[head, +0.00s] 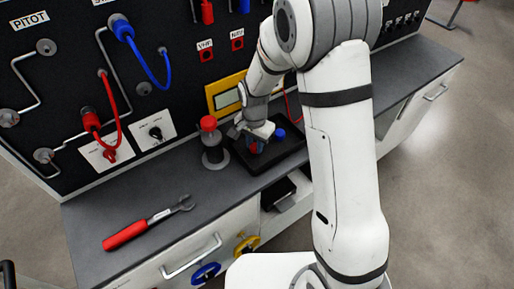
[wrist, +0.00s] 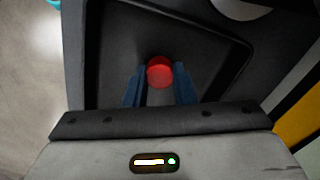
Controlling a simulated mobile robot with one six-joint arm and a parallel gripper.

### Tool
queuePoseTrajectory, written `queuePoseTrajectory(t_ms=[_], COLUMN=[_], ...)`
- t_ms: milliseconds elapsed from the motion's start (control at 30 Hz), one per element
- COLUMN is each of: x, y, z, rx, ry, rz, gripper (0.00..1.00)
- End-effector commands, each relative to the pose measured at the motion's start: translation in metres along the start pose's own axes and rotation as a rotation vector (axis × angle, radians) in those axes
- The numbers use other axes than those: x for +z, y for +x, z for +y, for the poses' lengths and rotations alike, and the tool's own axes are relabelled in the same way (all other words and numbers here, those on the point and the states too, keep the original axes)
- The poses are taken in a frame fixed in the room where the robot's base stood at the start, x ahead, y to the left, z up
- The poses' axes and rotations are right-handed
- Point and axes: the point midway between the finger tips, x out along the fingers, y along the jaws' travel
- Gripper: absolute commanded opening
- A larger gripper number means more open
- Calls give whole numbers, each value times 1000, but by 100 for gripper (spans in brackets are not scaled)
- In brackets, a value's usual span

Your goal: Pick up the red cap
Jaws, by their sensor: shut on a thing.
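The red cap (wrist: 160,71) is round and shows in the wrist view between the two blue fingertips of my gripper (wrist: 160,82). The fingers touch it from both sides, so my gripper is shut on it. Below it is the black tray (wrist: 112,50) with a raised rim. I cannot tell whether the cap rests on the tray or hangs just above it. In the head view my gripper (head: 256,147) is low over the left part of the tray (head: 262,180), and the cap is mostly hidden by the fingers and wrist.
A blue cap (head: 280,133) lies on the tray, right of my gripper. A grey post with a red top (head: 208,123) stands close at left. A red-handled wrench (head: 126,236) lies on the grey bench (head: 95,215). The black panel (head: 65,75) with hoses rises behind.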

Motion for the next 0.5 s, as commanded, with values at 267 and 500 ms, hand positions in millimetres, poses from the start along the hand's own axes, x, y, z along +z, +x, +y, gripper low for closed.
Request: queuePoseTrajectory(t_ms=[267, 500], x=[0, -1], y=[-5, -47], z=[0, -1], rx=[-1, -5], ry=[0, 0], rz=[1, 4], gripper=[0, 0])
